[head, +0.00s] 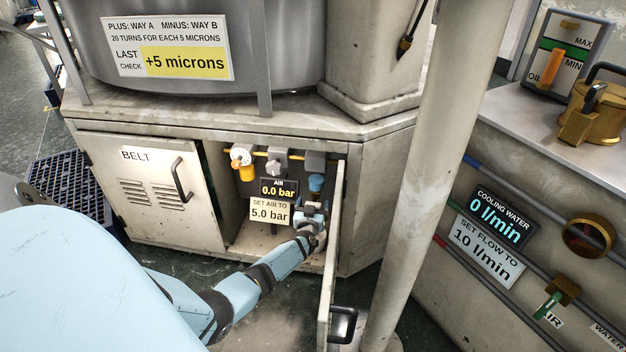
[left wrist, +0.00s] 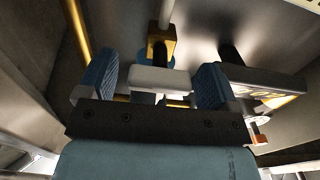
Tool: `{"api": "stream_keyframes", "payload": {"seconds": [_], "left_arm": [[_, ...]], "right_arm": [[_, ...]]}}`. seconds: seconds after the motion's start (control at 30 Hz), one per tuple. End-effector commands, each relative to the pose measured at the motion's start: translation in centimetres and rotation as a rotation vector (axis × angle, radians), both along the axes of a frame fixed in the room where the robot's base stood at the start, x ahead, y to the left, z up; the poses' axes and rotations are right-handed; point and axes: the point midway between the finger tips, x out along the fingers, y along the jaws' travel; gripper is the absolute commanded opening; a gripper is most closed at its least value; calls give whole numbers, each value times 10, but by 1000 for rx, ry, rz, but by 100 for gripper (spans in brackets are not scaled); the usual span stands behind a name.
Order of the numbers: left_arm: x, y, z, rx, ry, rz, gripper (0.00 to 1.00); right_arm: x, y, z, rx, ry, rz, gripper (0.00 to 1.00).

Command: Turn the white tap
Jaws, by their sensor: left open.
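The white tap (left wrist: 160,80) shows in the left wrist view as a short white bar in front of a brass body (left wrist: 160,45). My left gripper (left wrist: 155,85) is open, with one blue finger pad on each side of the bar. Small gaps seem to show, but I cannot tell for sure whether either pad touches it. In the head view my left gripper (head: 313,208) is inside the open cabinet, right of the air sign, and I cannot make out the white tap there. My right gripper is not in view.
The air display (head: 279,189) reads 0.0 bar, above a sign (head: 270,212) saying set air to 5.0 bar. A regulator with a white dial (head: 241,155) is at the left. The open cabinet door (head: 331,260) stands close right of my arm. A thick post (head: 424,150) is farther right.

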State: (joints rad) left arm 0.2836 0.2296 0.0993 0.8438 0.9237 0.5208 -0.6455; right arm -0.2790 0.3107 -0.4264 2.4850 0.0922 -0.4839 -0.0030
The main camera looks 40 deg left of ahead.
Motion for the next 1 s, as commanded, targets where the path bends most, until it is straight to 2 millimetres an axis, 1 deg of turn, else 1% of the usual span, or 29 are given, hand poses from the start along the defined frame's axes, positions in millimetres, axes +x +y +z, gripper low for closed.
{"api": "stream_keyframes", "payload": {"seconds": [0.07,0.1,0.17,0.2,0.27,0.3,0.67,0.87,1.0], "left_arm": [[0,0,0,0,0,0,85],[0,0,0,0,0,0,76],[0,0,0,0,0,0,62],[0,0,0,0,0,0,53],[0,0,0,0,0,0,39],[0,0,0,0,0,0,36],[0,-1,1,46,32,0,36],[0,-1,2,146,99,1,36],[0,-1,3,247,166,0,36]], "right_arm": [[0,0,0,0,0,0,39],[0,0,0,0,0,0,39],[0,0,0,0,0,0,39],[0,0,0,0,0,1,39],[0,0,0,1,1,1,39],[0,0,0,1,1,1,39],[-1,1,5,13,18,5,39],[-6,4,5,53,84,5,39],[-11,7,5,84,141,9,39]]}}
